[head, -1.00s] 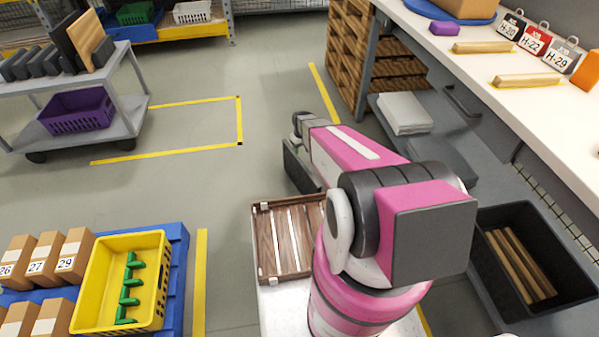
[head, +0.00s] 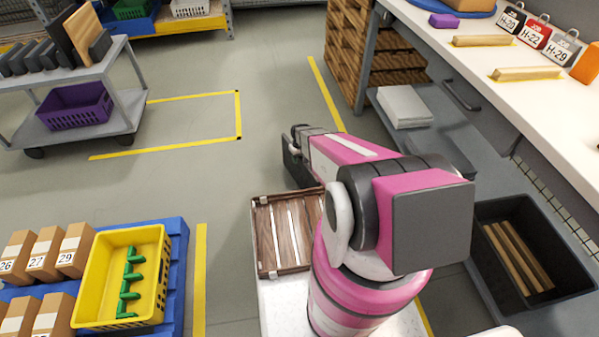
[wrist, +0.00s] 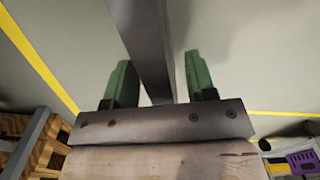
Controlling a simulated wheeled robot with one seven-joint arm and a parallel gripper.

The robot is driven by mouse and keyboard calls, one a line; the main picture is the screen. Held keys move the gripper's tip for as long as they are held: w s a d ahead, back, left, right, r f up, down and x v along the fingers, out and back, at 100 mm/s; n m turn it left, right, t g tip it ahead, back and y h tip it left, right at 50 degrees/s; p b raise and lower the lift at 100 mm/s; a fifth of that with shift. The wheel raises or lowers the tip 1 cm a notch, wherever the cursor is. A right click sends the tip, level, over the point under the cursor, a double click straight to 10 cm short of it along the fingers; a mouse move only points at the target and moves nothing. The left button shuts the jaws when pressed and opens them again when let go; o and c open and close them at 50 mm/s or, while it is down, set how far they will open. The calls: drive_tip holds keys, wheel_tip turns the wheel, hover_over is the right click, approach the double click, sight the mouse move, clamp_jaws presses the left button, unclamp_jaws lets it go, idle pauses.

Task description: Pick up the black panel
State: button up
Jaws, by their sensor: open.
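A dark slab, which looks like the black panel (head: 294,166), shows beyond the wooden tray in the head view, beside the end of my arm. In the wrist view a dark grey strip, seemingly this panel (wrist: 146,45) seen near edge-on, runs between the two green-padded fingers. My gripper (wrist: 158,62) is open, with a finger on each side of the strip and visible gaps. The fingers are largely hidden in the head view.
A slatted wooden tray (head: 262,240) sits close to my arm. A yellow crate (head: 95,285) is at lower left, a black bin (head: 560,268) at right. The white workbench (head: 555,105) runs along the right. Floor between cart and bench is clear.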

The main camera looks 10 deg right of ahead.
clamp_jaws()
drive_tip(key=shift+r, duration=0.1)
idle(1.3)
